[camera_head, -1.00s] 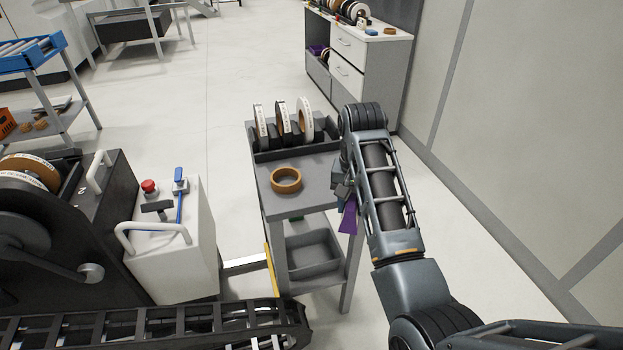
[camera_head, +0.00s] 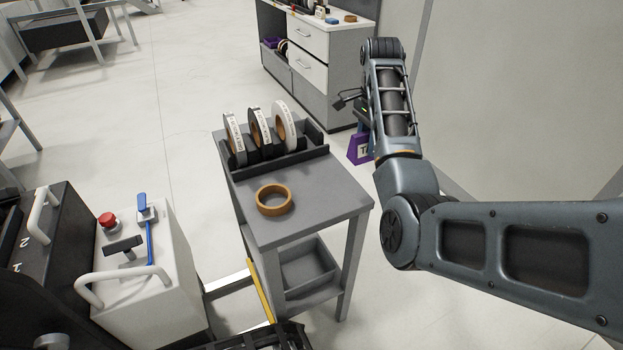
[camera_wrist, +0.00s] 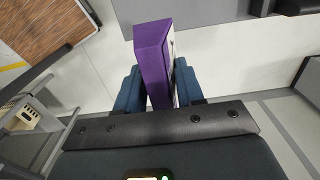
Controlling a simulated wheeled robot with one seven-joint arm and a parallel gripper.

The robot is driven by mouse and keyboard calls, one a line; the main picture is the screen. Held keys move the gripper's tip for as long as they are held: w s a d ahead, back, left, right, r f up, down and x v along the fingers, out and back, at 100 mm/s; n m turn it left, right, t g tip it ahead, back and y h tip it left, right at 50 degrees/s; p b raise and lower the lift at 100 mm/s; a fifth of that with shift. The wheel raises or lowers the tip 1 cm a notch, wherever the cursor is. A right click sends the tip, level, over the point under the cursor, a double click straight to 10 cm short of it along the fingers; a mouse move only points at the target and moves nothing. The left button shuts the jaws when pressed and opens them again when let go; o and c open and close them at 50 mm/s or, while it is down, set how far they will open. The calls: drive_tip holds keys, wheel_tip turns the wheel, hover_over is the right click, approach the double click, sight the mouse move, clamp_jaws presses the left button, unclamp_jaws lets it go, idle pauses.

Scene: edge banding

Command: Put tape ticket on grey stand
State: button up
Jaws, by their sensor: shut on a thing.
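The tape ticket is a purple piece with a pale printed face (camera_wrist: 153,62). In the wrist view it stands between the two blue fingers of my gripper (camera_wrist: 157,88), which is shut on it. In the head view the purple ticket (camera_head: 359,148) hangs below my gripper, right of the grey stand and clear of it; my arm partly hides the gripper. The grey stand (camera_head: 325,190) is a small shelved table. On its top are a brown tape ring (camera_head: 273,200) and a dark rack (camera_head: 312,150) with 3 upright tape rolls (camera_head: 259,128).
A white drawer cabinet (camera_head: 310,75) stands behind the stand. A white machine box (camera_head: 150,290) with a red button and blue lever is at the left. The stand's top is bare around the tape ring, mostly to its right. A wall rises at the right.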

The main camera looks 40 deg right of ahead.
drive_tip(key=w+a+f, duration=0.2)
drive_tip(key=w+a+f+b, duration=0.1)
drive_tip(key=w+a+f, duration=0.2)
drive_tip(key=w+a, duration=0.1)
drive_tip(key=w, duration=0.1)
drive_tip(key=shift+a+f+b, duration=0.2)
drive_tip(key=shift+f+b, duration=0.1)
drive_tip(key=shift+f, duration=2.15)
drive_tip(key=o, duration=1)
drive_tip(key=shift+o, duration=0.2)
wheel_tip(320, 180, up, 12)
drive_tip(key=p, duration=0.2)
